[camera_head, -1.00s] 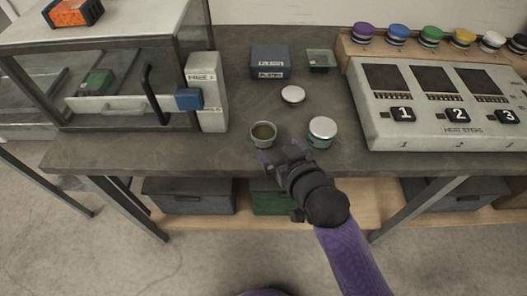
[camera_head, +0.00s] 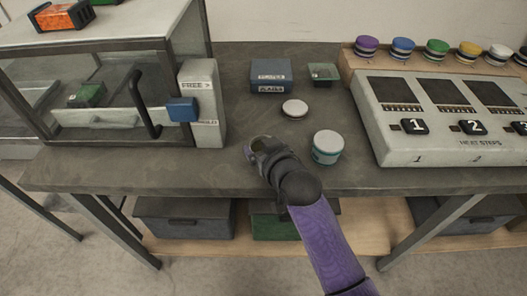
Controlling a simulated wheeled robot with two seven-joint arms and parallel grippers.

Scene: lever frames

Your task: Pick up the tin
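A small open round tin (camera_head: 261,142) stands near the front of the grey table. Only part of its rim shows; the rest is hidden behind my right gripper (camera_head: 264,148). That gripper is right at the tin, reaching over it from the front. Its fingertips are not clear, so I cannot tell whether they are closed on the tin. A second round container (camera_head: 328,147) with a white lid and a teal band stands to the right, apart from the gripper. My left gripper is not in view.
A flat white lid (camera_head: 294,109) lies behind the tins. A blue box (camera_head: 270,75) and a small green box (camera_head: 323,73) stand farther back. A glass-fronted cabinet (camera_head: 95,100) is at left, a numbered heat-steps panel (camera_head: 440,120) at right.

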